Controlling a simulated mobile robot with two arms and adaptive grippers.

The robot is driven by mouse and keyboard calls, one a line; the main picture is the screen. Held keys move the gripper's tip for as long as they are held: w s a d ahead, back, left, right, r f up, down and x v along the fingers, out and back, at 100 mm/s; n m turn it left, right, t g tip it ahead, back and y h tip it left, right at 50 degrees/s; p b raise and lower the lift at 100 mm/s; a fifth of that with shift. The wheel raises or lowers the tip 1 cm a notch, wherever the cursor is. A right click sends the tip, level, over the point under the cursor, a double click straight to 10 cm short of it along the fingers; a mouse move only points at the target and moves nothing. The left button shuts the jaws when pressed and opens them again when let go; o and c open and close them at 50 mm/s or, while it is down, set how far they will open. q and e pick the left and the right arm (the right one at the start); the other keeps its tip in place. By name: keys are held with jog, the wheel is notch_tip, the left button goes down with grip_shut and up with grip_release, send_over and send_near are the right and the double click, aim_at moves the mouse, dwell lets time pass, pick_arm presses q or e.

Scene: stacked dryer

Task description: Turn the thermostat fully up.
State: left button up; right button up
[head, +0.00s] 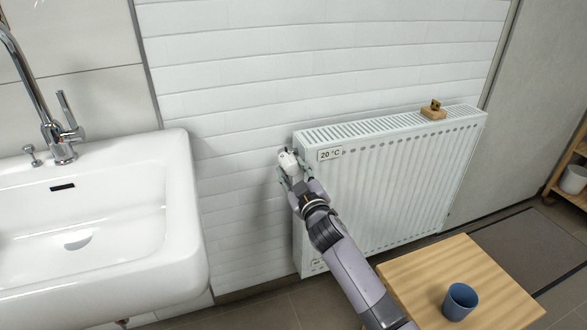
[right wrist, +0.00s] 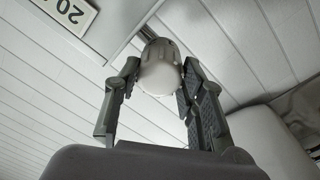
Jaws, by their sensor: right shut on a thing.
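The thermostat (head: 288,160) is a white rounded knob at the upper left end of the white radiator (head: 390,185). In the right wrist view the thermostat (right wrist: 160,72) sits between the two fingers, its round end facing the camera. My right gripper (head: 295,170) is shut on the thermostat, with one finger on either side; it also shows in the right wrist view (right wrist: 157,82). A sign (head: 330,154) reading "20 °C" is on the radiator just right of the knob. The knob's own markings cannot be read. My left gripper is not in view.
A white sink (head: 95,220) with a chrome tap (head: 58,130) stands at the left. A wooden table (head: 410,275) with a blue cup (head: 459,301) is at the lower right, close to my right arm. A small wooden block (head: 433,113) lies on the radiator.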

jog(key=n, duration=0.2)
jog(key=shift+n, duration=0.4)
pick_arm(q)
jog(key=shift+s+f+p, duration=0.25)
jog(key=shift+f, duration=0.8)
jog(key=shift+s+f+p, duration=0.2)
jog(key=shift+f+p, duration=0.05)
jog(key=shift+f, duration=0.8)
pick_arm(e)
jog(key=shift+n, duration=1.6)
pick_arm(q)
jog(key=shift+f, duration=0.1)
pick_arm(e)
jog(key=shift+n+y, duration=0.3)
jog(key=o, duration=1.1)
jog(key=shift+o, duration=0.2)
jog(key=v, duration=1.2)
jog(key=shift+a, duration=0.1)
